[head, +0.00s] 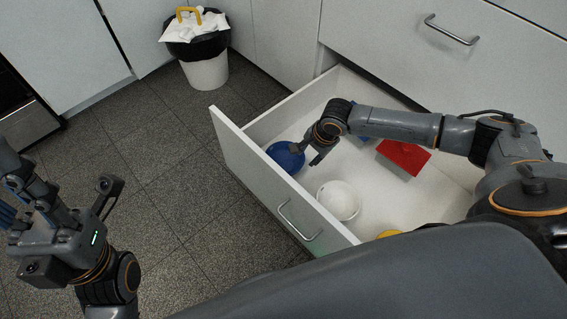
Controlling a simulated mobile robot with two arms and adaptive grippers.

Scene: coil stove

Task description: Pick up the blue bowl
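The blue bowl (284,158) sits inside the open white drawer, near its far left corner by the drawer front. My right gripper (312,156) reaches down into the drawer at the bowl's right rim. Its fingers are small and partly hidden, so I cannot tell whether they are closed on the rim. My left gripper (80,192) is over the floor at the left, away from the drawer, with its fingers apart and nothing seen between them.
The open drawer (235,150) also holds a white bowl (338,200), a red object (403,157), a blue item partly behind my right arm, and a yellow item (389,233). A bin (205,70) with a black liner stands at the back. The tiled floor at left is clear.

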